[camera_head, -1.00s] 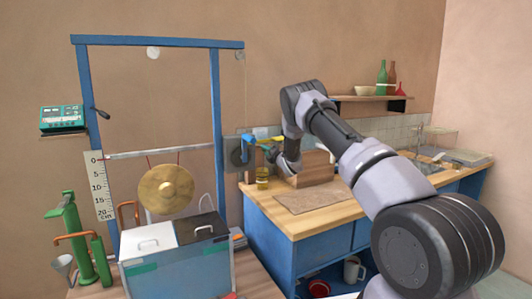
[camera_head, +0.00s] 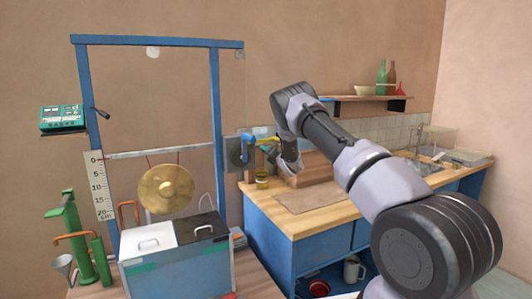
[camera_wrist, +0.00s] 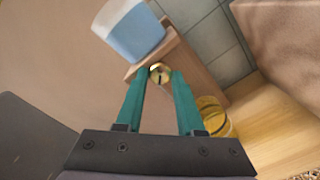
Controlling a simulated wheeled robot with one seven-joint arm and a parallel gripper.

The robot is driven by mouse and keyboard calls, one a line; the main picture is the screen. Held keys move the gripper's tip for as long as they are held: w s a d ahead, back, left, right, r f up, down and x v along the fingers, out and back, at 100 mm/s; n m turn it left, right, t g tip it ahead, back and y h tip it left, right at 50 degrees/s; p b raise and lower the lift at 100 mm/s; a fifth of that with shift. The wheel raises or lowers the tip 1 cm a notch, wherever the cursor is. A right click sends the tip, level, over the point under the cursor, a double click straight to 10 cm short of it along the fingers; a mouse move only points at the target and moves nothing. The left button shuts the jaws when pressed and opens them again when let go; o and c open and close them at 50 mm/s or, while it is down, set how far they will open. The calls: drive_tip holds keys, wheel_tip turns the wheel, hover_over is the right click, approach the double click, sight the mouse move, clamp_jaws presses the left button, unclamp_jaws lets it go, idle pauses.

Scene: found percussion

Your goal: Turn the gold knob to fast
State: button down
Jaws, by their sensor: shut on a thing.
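The gold knob (camera_wrist: 160,70) is small and round, with a dark mark on its face. It shows in the wrist view between the tips of my two teal fingers, mounted on a wooden piece. My gripper (camera_wrist: 159,78) is shut on it. In the head view my gripper (camera_head: 252,142) reaches to the wall end of the wooden counter, and the knob cannot be made out there. I cannot read any slow or fast marking.
A blue and white container (camera_wrist: 133,30) stands close to the knob. A yellow glass (camera_head: 262,182) is on the counter (camera_head: 310,220) below my gripper. A brass gong (camera_head: 166,189) hangs in a blue frame at left. A board (camera_head: 308,200) lies on the counter.

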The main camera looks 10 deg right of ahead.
drive_tip(key=shift+f, duration=0.1)
drive_tip(key=c, duration=0.6)
unclamp_jaws()
drive_tip(key=shift+o, duration=0.2)
drive_tip(key=v, duration=1.1)
drive_tip(key=shift+o, duration=0.2)
drive_tip(key=shift+w, duration=0.1)
